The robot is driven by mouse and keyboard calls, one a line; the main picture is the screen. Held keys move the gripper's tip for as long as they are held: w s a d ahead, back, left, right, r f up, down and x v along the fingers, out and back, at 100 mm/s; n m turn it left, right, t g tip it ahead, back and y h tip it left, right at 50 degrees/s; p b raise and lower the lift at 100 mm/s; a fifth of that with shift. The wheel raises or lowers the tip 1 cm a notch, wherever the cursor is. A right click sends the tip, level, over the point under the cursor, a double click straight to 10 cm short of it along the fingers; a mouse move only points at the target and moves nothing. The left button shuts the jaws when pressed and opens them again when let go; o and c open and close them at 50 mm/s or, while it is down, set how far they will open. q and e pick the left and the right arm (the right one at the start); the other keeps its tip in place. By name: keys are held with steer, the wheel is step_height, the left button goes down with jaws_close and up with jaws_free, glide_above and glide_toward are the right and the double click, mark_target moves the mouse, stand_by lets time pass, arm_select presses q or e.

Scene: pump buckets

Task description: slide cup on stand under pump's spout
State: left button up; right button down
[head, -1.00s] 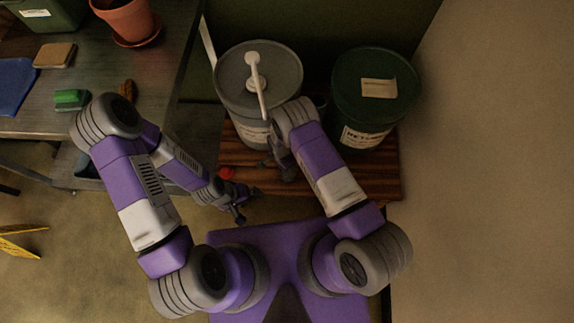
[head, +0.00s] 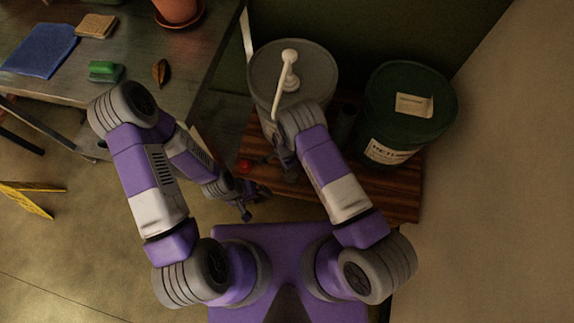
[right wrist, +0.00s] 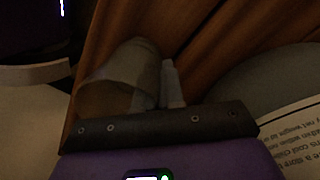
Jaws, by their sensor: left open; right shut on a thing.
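A white pump (head: 290,70) stands on the lid of a grey bucket (head: 260,83), its spout pointing toward me. The bucket stands on a brown wooden stand (head: 385,195). My right gripper (head: 285,165) is low in front of this bucket, partly hidden by its arm. In the right wrist view it is shut on a dim, pale brownish cup (right wrist: 120,82) against the wood. The cup is not clearly seen in the head view, so I cannot tell how it lies under the spout. My left gripper (head: 246,210) is open and empty, in front of the stand's left end.
A green lidded bucket (head: 405,105) stands right of the grey one, with a dark cylinder (head: 345,120) between them. A small red thing (head: 244,166) is near the stand's left end. A metal table (head: 195,70) is at left. A yellow sign (head: 28,198) is on the floor.

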steer(key=c, duration=1.2)
jaws_free()
steer(key=shift+o, duration=0.2)
step_height(320, 180, up, 8)
steer(key=p, duration=0.5)
steer(key=shift+w+a, duration=0.15)
steer(key=shift+w, duration=0.05)
